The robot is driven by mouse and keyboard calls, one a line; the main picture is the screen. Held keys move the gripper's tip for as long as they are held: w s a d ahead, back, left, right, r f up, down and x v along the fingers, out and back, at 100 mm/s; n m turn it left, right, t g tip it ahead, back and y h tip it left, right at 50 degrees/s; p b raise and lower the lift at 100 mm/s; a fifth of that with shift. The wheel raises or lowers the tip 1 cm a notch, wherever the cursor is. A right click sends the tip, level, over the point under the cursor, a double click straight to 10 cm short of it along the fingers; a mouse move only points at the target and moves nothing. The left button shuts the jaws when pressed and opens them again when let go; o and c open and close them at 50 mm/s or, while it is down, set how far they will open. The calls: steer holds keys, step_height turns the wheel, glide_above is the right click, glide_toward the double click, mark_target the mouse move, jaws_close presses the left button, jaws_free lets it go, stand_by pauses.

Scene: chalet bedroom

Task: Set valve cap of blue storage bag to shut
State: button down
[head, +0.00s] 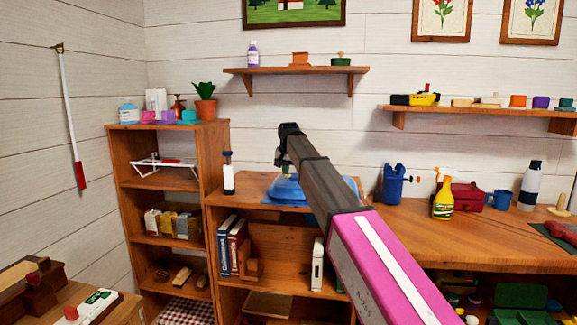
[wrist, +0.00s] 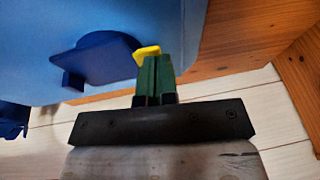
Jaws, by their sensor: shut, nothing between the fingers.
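The blue storage bag (head: 285,189) lies on the low bookcase top in the head view, partly hidden by my arm. In the wrist view its light blue surface (wrist: 150,18) fills the upper left. A dark blue round valve cap (wrist: 103,58) with a small block-like tab shows on it, beside a yellow tab (wrist: 147,52). I cannot tell whether the cap is sealed. My gripper (wrist: 157,60) has its green fingers together and empty, with tips right by the yellow tab; contact is unclear.
The low bookcase top (head: 215,199) carries the bag and a white bottle with a dark cap (head: 228,175). A taller bookcase (head: 118,160) stands left. A blue container (head: 394,184) and yellow bottle (head: 443,200) stand right of my arm. A wall shelf (head: 300,70) hangs above.

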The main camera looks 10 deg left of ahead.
stand_by(0.4)
steer(key=shift+r, duration=0.85)
